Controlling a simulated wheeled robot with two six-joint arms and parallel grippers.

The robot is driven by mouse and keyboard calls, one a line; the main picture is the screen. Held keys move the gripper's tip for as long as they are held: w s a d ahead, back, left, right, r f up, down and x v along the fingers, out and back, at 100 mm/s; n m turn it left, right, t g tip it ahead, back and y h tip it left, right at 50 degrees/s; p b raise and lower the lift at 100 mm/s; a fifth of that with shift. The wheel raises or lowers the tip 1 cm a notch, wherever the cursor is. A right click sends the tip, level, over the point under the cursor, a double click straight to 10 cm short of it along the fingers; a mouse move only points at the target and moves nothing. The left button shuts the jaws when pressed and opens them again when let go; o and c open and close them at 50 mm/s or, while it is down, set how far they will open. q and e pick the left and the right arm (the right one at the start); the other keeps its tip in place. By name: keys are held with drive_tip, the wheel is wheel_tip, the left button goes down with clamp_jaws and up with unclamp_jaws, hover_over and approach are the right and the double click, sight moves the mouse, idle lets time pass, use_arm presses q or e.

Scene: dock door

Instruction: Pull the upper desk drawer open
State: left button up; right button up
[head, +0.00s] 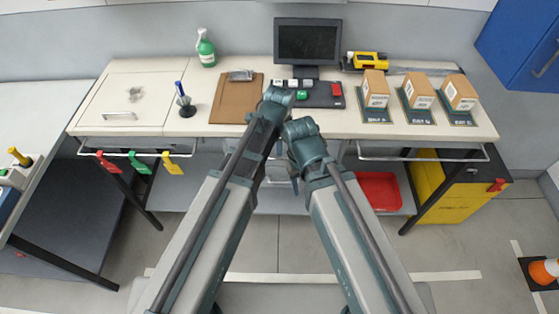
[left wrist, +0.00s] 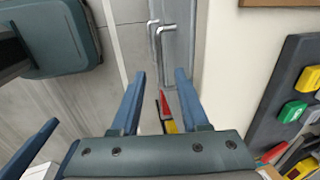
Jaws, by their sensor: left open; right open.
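The desk (head: 180,124) stands ahead of me. In the head view my arms hide most of the drawer unit under its middle. The left wrist view shows the grey upper drawer front (left wrist: 184,58) beside the cream desk top. Its bar handle (left wrist: 163,32) is nearest the desk top, and a second bar handle (left wrist: 152,22) is beside it, farther from the desk top. My left gripper (left wrist: 160,74) is open, its fingers pointing toward the handles, with no handle visibly between them. My right gripper (head: 295,185) is open, low in front of the desk middle.
A clipboard (head: 228,105), a monitor (head: 308,42) and several boxes stand on the desk. A rail with hanging coloured tags (head: 138,163) is at the front left, and another rail (head: 420,157) at the right. A red tray (head: 378,190) lies below. Floor in front is clear.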

sight(280, 159)
use_arm(q)
drive_tip(key=f+b, duration=0.2)
drive_tip(key=w+f+b, duration=0.1)
drive_tip(key=f+b, duration=0.1)
drive_tip(key=f, duration=0.1)
drive_tip(key=f+b, duration=0.2)
drive_tip(key=shift+w+f+b, duration=0.25)
drive_tip(key=shift+f+b, duration=0.15)
drive_tip(key=shift+c, duration=0.2)
clamp_jaws()
idle(0.9)
